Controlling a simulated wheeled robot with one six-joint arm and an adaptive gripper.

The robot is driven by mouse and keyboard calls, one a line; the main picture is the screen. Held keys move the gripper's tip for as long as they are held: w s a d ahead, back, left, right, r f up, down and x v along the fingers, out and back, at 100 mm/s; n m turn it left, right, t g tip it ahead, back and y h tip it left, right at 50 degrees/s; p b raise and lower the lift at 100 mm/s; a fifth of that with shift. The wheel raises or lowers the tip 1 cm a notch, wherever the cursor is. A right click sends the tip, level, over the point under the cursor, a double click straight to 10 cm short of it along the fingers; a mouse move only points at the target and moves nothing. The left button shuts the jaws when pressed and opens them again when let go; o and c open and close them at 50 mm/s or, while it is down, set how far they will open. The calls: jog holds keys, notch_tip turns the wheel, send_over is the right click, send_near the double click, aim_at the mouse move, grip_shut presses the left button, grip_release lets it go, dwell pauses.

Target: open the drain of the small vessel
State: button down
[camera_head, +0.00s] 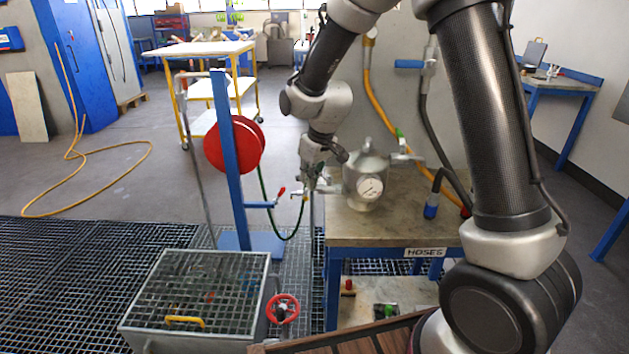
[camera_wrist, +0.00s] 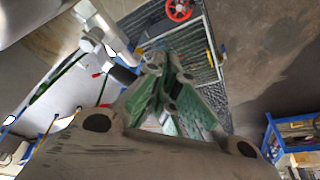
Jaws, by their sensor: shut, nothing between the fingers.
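Which of these is the drain is hard to tell. My gripper (camera_head: 311,186) points down just left of the vessel, close to the fittings; contact cannot be told. In the wrist view my gripper (camera_wrist: 164,60) has its greenish fingers together, with nothing between them. Part of the fittings is hidden behind it.
The bench (camera_head: 395,236) carries a "HOSES" label. A blue post with a red reel (camera_head: 234,145) stands left of my gripper. A grated box (camera_head: 200,290) with a red handwheel (camera_head: 283,308) is below. Hoses hang behind the vessel.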

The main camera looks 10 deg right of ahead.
jog(key=shift+w+a, duration=0.25)
jog(key=shift+w, duration=0.3)
jog(key=shift+w+a, duration=0.25)
jog(key=shift+w, duration=0.4)
